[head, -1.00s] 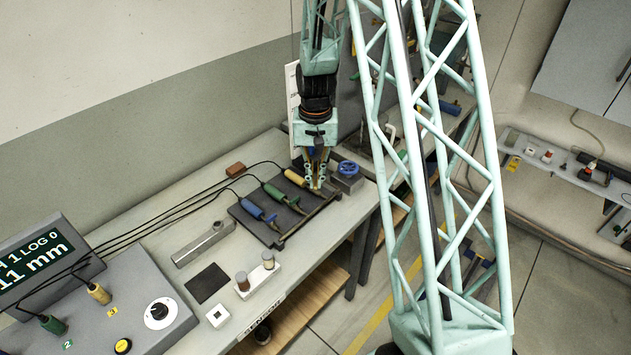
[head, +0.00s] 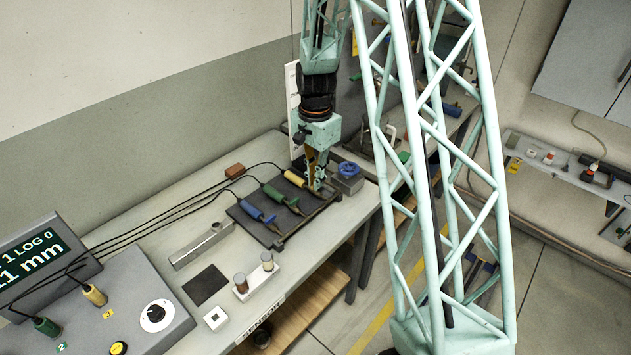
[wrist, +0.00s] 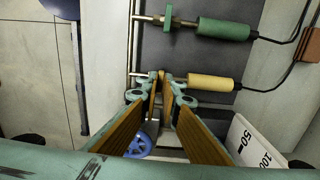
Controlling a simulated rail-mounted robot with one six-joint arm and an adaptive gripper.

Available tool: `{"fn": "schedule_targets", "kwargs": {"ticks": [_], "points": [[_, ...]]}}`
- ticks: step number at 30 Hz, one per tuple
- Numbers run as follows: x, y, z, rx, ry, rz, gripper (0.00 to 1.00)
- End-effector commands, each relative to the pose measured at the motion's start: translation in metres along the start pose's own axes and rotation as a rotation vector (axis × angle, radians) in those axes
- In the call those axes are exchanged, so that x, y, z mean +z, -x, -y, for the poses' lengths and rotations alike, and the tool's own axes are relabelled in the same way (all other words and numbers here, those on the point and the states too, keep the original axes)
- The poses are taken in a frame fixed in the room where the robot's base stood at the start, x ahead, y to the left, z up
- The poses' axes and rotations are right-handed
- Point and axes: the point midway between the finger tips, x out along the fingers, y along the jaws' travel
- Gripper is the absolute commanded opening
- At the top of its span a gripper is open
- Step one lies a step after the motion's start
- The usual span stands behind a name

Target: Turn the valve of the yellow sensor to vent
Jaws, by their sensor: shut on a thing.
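The yellow sensor (head: 295,179) lies on the dark mat (head: 243,216) at its far end; it also shows in the wrist view (wrist: 212,82) with its metal stem pointing left. My gripper (head: 316,187) is over the stem end of the yellow sensor. In the wrist view its fingertips (wrist: 163,78) are close together at the stem, just left of the yellow body. The gripper is shut on the small valve there, and the fingers hide most of it, so its angle cannot be told.
A green sensor (head: 279,194) and a blue sensor (head: 257,214) lie beside the yellow one on the mat. A blue handwheel (head: 347,168) stands close to the right of my gripper. A white scale plate (wrist: 256,147) stands nearby. Cables run to the console (head: 150,318).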

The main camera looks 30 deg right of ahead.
Motion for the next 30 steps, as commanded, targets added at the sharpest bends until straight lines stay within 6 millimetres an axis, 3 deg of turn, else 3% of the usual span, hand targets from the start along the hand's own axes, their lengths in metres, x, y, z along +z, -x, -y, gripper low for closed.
{"fn": "schedule_targets", "kwargs": {"ticks": [9, 23, 24, 27, 30], "points": [[0.0001, -0.0001, -0.0001, 0.0, -0.093, 0.0, 0.0], [0.0001, -0.0003, -0.0002, 0.0, -0.102, 0.0, 0.0], [0.0001, -0.0003, -0.0002, 0.0, -0.102, 0.001, 0.09], [0.0001, -0.0003, -0.0002, 0.0, -0.101, 0.0, 0.18], [0.0, -0.0002, -0.0001, 0.0, -0.101, 0.0, 0.19]]}}
